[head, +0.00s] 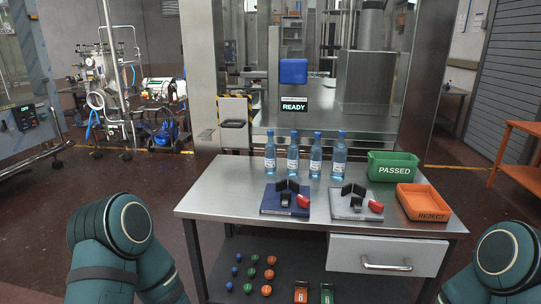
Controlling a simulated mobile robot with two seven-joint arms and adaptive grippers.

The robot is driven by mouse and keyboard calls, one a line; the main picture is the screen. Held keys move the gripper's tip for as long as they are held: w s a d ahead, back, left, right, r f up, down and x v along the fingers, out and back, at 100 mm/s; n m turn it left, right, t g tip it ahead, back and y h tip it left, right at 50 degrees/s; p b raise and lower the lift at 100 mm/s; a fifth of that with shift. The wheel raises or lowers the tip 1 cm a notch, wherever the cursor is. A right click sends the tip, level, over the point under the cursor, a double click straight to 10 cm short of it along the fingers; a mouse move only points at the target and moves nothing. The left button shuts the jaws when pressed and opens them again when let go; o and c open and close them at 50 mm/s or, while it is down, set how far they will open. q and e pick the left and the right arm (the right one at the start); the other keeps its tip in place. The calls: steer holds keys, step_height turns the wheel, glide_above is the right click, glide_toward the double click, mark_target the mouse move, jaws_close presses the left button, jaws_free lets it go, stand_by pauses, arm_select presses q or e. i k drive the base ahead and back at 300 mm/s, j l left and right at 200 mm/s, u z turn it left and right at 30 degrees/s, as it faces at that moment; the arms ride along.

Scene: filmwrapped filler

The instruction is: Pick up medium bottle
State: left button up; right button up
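Several clear blue bottles with blue caps and white labels stand upright in a row near the back edge of the steel table (225,185). From left to right are a first bottle (270,155), a second bottle (293,156), a third bottle (315,158) and a rightmost bottle (338,158). They look much alike in height, and I cannot tell which is the medium one. Parts of my arms show at the lower left and lower right. Neither gripper is in view, and no gripper is seen at the bottles.
A green PASSED bin (393,168) and an orange REJECT tray (425,202) stand at the table's right. Two flat fixtures, one blue (275,208) and one grey (345,212), lie in front of the bottles. The table's left end is clear. A machine marked READY (294,106) stands behind.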

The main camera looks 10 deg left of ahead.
mark_target(269, 148)
steer(key=z, duration=1.65)
steer(key=j+z, duration=0.3)
steer(key=j, duration=0.15)
steer(key=k+j+z, duration=0.5)
steer(key=j+z, duration=0.2)
steer(key=j, duration=0.25)
steer(key=k+j+z, duration=0.4)
steer(key=k, duration=0.2)
steer(key=k+j+z, duration=0.25)
steer(key=k, duration=0.15)
steer(key=k+z, duration=0.65)
steer(key=k, duration=0.2)
steer(key=k+j+z, duration=0.3)
steer(key=k+z, duration=0.35)
steer(key=k+j+u, duration=0.55)
steer(key=k+j, duration=0.1)
steer(key=j, duration=0.05)
